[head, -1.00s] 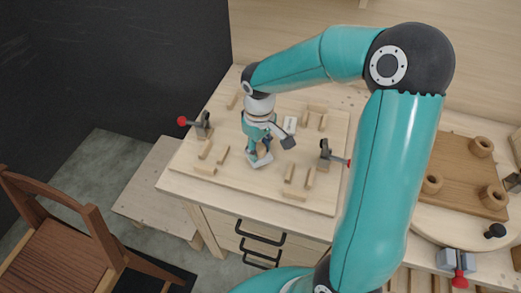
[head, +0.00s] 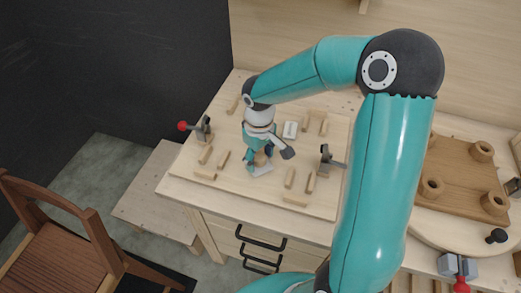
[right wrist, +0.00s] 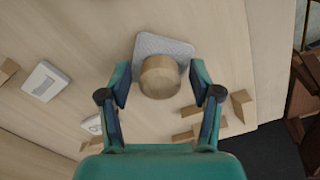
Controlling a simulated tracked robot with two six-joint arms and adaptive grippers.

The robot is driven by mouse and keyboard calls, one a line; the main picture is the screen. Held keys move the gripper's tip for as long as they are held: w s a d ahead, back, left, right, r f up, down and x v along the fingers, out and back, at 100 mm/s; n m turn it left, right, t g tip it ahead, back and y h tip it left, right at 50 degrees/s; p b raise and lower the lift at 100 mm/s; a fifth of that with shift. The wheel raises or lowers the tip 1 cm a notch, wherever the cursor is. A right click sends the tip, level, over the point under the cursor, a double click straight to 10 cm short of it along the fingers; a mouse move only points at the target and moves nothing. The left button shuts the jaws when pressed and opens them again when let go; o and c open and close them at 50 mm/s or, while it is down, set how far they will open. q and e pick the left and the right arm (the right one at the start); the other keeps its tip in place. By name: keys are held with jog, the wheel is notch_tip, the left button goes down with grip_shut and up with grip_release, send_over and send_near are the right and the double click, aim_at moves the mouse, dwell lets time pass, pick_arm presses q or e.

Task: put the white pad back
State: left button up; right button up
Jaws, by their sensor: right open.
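A pale, speckled white pad (right wrist: 168,47) with a round wooden knob (right wrist: 160,77) lies on the light wooden board. In the head view the pad (head: 261,169) shows at the foot of my right gripper (head: 262,155). In the right wrist view my right gripper (right wrist: 160,98) is open, with one finger on each side of the knob. I cannot tell whether either finger touches it. A second white plate with a raised rectangle (right wrist: 45,81) lies to the left; in the head view it is behind the gripper (head: 290,130). My left gripper is not in view.
Several small wooden blocks (head: 290,178) stand on the board (head: 240,193). Clamps stand at its left (head: 203,130) and right (head: 326,160). A brown peg board (head: 460,178) is at the right. A chair (head: 60,240) stands at lower left.

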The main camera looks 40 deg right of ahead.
aim_at(259, 156)
notch_tip(259, 156, up, 12)
dwell(0.5)
dwell(0.4)
